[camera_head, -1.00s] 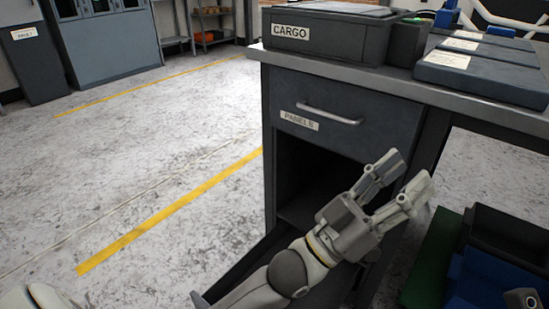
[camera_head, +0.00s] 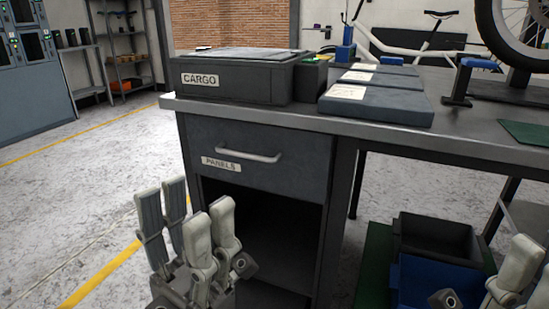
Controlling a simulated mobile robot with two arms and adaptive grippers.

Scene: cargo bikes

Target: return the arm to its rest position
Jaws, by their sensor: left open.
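My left gripper (camera_head: 187,217) is at the lower left, in front of the workbench cabinet (camera_head: 312,215). Its fingers point up and stand apart, with nothing between them. It overlaps the left edge of the cabinet in the picture; I cannot tell the exact gap. The rest of the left arm is below the frame. Part of my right gripper (camera_head: 515,268) shows at the lower right edge, cut off, and its opening cannot be judged.
The closed PANELS drawer (camera_head: 285,172) sits above a dark open compartment. The CARGO box (camera_head: 235,82) and flat dark cases (camera_head: 375,105) lie on the workbench (camera_head: 470,131). Bins (camera_head: 435,238) stand beneath it. Floor at the left is clear.

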